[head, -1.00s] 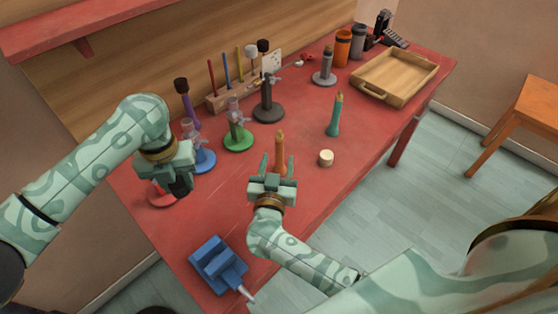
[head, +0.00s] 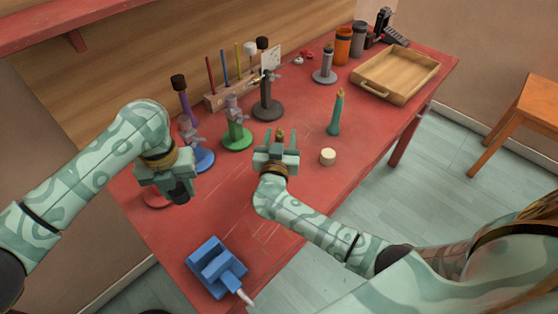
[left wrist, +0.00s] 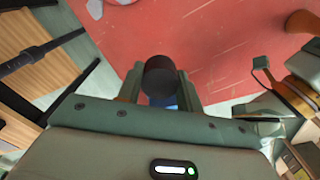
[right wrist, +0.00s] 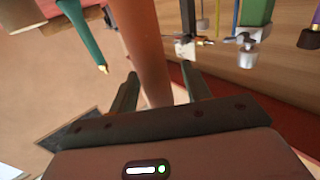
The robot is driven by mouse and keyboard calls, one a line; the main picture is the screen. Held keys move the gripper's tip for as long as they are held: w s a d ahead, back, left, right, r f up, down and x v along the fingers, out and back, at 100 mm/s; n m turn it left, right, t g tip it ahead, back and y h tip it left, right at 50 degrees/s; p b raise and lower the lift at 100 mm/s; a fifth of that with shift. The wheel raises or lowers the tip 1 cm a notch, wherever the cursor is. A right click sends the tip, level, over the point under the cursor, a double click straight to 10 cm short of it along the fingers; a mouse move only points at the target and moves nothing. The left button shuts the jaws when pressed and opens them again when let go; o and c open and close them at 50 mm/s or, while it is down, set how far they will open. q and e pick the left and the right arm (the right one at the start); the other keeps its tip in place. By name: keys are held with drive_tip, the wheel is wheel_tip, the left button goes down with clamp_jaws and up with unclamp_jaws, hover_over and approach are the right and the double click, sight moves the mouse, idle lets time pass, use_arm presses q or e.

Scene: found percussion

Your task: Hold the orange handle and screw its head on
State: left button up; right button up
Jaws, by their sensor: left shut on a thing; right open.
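The orange handle (right wrist: 146,50) stands upright on the red table, its bare tip pointing up. In the head view only its tip (head: 281,134) shows past my right gripper (head: 277,146). The right gripper's open fingers are around the handle, with a gap visible in the right wrist view. My left gripper (head: 178,183) is shut on a black cylindrical head (left wrist: 160,76), held over the table's left part, well apart from the handle. The head also shows under the gripper in the head view (head: 181,196). Its underside is hidden.
A teal handle (head: 337,112) and a cream cylinder (head: 328,157) stand to the right. Stands with green (head: 236,139), blue and dark bases line the back left. A blue vise (head: 216,267) sits at the front. A wooden tray (head: 397,77) is far right.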

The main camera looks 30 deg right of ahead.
drive_tip(key=shift+w+d, duration=0.15)
use_arm(q)
drive_tip(key=shift+s, duration=0.1)
use_arm(e)
clamp_jaws()
use_arm(q)
drive_tip(key=shift+r, duration=0.1)
use_arm(e)
drive_tip(key=shift+r, duration=0.15)
